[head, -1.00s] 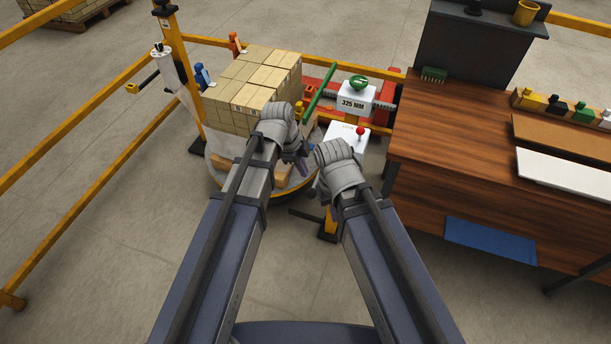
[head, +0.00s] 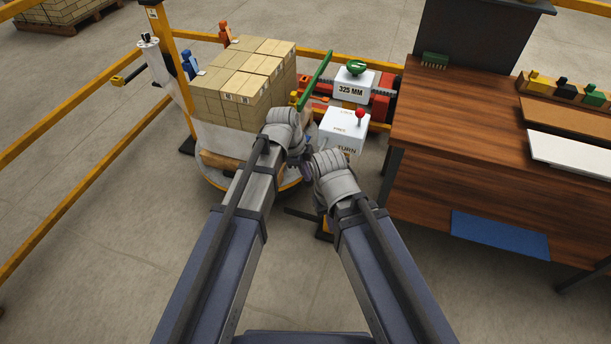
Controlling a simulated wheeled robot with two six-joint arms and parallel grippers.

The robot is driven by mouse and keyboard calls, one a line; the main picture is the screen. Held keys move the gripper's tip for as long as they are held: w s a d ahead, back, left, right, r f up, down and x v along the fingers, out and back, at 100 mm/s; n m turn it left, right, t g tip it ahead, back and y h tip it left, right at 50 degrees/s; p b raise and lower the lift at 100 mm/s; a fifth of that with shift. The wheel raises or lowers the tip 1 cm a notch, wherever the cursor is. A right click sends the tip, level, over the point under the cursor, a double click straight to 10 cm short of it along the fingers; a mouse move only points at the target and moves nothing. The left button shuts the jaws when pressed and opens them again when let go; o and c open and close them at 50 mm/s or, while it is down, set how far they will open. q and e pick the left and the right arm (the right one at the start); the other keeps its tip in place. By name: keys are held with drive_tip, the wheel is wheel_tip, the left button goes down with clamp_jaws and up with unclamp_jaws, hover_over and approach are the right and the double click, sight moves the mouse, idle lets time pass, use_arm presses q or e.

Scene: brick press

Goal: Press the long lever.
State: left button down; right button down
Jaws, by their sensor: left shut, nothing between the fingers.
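A long green bar (head: 316,80) slants up beside the white 325 MM box (head: 351,88); I take it for the long lever, but cannot be sure. A short lever with a red ball (head: 359,114) stands on a white box marked TURN (head: 343,130). My left gripper (head: 306,169) is shut and empty, low in front of the stack and left of the TURN box, apart from the green bar. My right wrist is just right of it, in front of the TURN box; its fingers are hidden behind the wrist.
A stack of tan bricks (head: 240,85) stands on a round turntable (head: 217,180) at left. A wooden bench (head: 440,140) stands close on the right. Yellow rails (head: 90,118) run left and behind. A dark bar (head: 299,213) lies low under my arms. Floor at front left is clear.

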use_arm(q)
drive_tip(key=shift+w+f, duration=0.25)
drive_tip(key=shift+f, duration=0.2)
